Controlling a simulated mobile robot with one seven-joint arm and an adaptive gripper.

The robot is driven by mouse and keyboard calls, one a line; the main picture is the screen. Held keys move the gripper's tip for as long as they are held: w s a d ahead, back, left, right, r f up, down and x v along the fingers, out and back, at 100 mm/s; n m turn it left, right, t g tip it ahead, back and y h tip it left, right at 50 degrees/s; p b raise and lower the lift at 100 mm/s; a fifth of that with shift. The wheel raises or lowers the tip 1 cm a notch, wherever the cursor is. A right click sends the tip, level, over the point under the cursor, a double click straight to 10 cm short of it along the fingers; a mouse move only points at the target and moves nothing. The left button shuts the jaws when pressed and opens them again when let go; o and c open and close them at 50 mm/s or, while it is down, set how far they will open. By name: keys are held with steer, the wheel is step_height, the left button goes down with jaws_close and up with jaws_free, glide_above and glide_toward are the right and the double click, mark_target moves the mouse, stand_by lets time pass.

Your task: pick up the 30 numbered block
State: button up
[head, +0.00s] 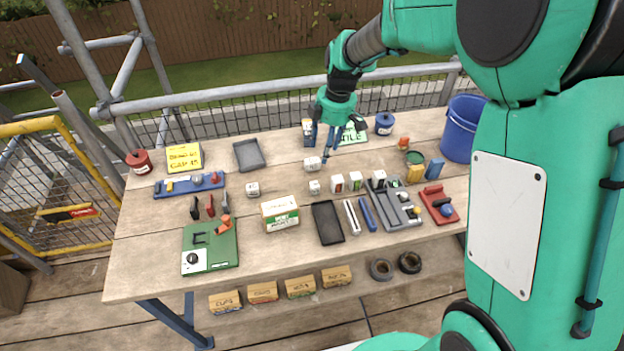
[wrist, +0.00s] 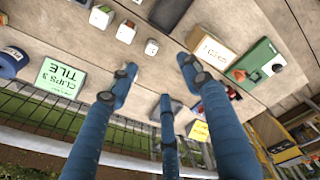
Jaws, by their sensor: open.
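Several small white blocks stand on the wooden table; their numbers are too small to read, so I cannot tell which is 30. In the head view one white block (head: 312,164) lies just below my gripper (head: 325,146), another (head: 314,187) is nearer the front, and one (head: 253,189) stands to the left. White blocks with a red (head: 337,183) and a green face (head: 355,181) stand to the right. My gripper is open and empty above the table. In the wrist view its blue fingers (wrist: 155,78) are spread, with a small white block (wrist: 152,46) beyond the tips.
A black tray (head: 328,222), a white-and-green box (head: 281,213) and a green board (head: 210,247) occupy the front. A grey tray (head: 249,155) and yellow sign (head: 184,157) are at the back left. A blue bucket (head: 463,127) stands at the right.

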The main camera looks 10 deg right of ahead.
mark_target(315, 184)
steer(key=w+f+n+g+p, duration=0.1)
steer(key=w+f+n, duration=0.2)
steer(key=f, duration=0.7)
steer(key=w, duration=0.2)
steer(key=shift+w+n+y, duration=0.3)
steer(key=shift+w+n, duration=0.1)
steer(key=shift+s+a+f+b, duration=0.1)
steer(key=shift+a+f+b, duration=0.1)
steer(key=shift+f, duration=1.2)
steer(key=shift+w+a+f+b, duration=0.1)
steer(key=shift+a+f+b, duration=0.15)
steer(key=shift+f, duration=1.2)
steer(key=shift+s+a+f+b, duration=0.1)
steer(key=shift+a+f+b, duration=0.1)
steer(key=shift+f, duration=1.2)
steer(key=shift+f, duration=0.1)
steer(key=shift+s+a+f+b, duration=0.15)
steer(key=shift+f+b, duration=0.2)
steer(key=shift+f, duration=0.9)
steer(key=shift+s+a+f+b, duration=0.1)
steer(key=shift+f+b, duration=0.2)
steer(key=shift+f, duration=0.9)
